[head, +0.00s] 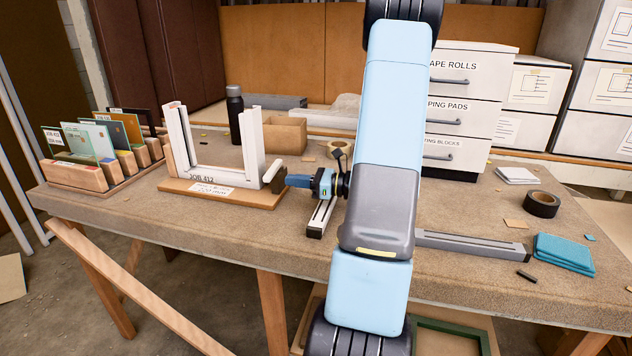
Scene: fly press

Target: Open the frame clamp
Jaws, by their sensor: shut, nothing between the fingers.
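A white U-shaped frame (252,145) stands upright on a wooden base board (225,197) marked JOB 412, left of centre on the bench. My arm hides the bench to the right of the gripper.
A slotted wooden rack (85,178) stands left. A cardboard box (285,137) and dark bottle (235,115) are behind the frame. A short metal rail (321,215) lies below my gripper; a longer rail (470,243), black tape (541,204) and blue cloth (564,254) lie right. Drawers (462,115) stand behind.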

